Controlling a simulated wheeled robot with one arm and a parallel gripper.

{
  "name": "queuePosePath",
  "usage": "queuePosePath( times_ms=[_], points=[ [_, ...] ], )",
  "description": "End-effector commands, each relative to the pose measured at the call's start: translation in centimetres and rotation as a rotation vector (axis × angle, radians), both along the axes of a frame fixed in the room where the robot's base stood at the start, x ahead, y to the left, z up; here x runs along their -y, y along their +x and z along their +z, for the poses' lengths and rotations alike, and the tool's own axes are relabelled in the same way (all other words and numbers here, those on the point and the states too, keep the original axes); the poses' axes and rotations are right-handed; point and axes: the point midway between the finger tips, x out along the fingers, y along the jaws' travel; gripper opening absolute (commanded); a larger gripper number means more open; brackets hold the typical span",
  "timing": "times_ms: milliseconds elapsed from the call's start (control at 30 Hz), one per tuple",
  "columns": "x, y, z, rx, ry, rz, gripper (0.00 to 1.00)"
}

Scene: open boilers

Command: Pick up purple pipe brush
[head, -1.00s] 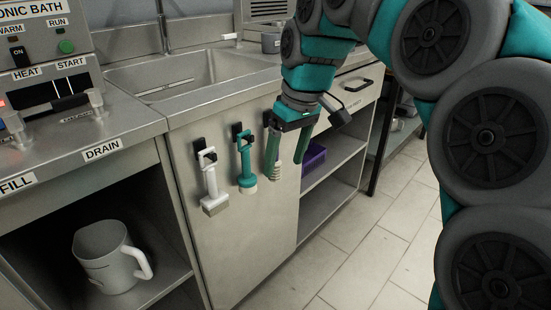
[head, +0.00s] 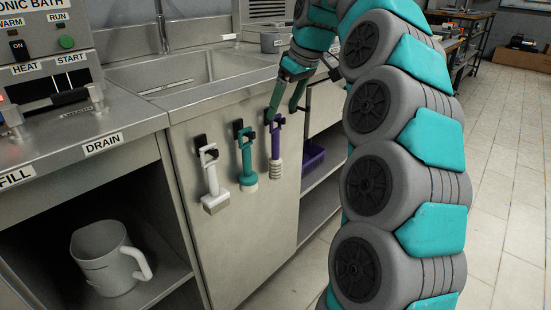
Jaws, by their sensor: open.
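The purple pipe brush (head: 275,139) hangs on a black hook on the steel cabinet front. It has a purple looped handle and a white ribbed lower part. It is the rightmost of three hanging brushes. My gripper (head: 282,115) has two teal fingers and is open, pointing down. Its left fingertip shows right by the top of the purple handle; I cannot tell whether it touches. The right finger is apart, to the right of the handle. Nothing is held between the fingers.
A teal brush (head: 246,160) and a white brush (head: 211,182) hang to the left. The sink (head: 180,78) is above. A purple bin (head: 313,157) sits on the open shelf at right. A grey jug (head: 108,258) stands in the lower left compartment. Floor at right is clear.

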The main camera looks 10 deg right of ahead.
Motion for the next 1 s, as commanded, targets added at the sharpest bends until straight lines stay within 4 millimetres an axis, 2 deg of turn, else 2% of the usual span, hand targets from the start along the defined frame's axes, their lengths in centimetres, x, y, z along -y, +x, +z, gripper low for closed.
queuePosePath(
  times_ms=[233, 500, 767, 1000],
  points=[
    [-0.7, 0.8, -1.6, -0.004, 0.001, 0.003, 0.82],
    [-1.7, 2.2, -4.6, -0.004, 0.000, 0.001, 0.82],
    [-1.7, 2.3, -4.9, -0.002, 0.000, -0.001, 0.82],
    [-1.7, 2.3, -4.9, -0.002, 0.000, -0.001, 0.56]
  ],
)
